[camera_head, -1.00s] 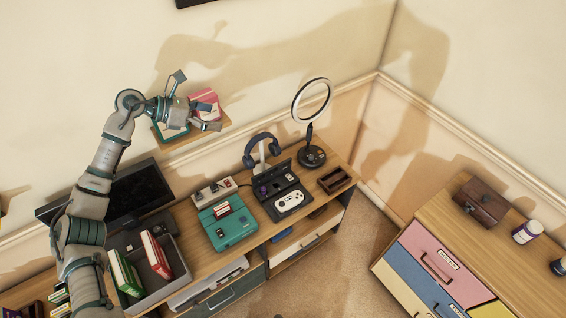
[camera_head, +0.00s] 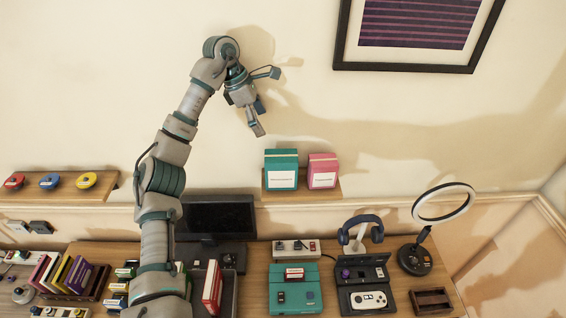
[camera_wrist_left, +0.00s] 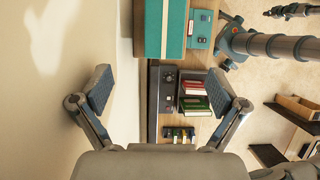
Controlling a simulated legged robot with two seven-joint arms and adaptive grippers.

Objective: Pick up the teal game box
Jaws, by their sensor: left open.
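The teal game box (camera_head: 282,170) stands upright on a small wooden wall shelf, left of a pink box (camera_head: 323,171). It has a white label on its front. My left gripper (camera_head: 268,101) is open and empty, above and slightly left of the teal box, apart from it. In the left wrist view, the open fingers (camera_wrist_left: 160,90) have nothing between them, and the teal box (camera_wrist_left: 166,30) shows at the top edge, partly cut off. A dark shape at the top right of that view looks like my right gripper (camera_wrist_left: 288,11); its fingers are too small to read.
The small shelf (camera_head: 301,193) hangs above a wooden desk with a monitor (camera_head: 221,220), teal console (camera_head: 295,288), headphones (camera_head: 361,231) and ring light (camera_head: 443,203). A framed picture (camera_head: 412,33) hangs at the upper right. The wall around the gripper is clear.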

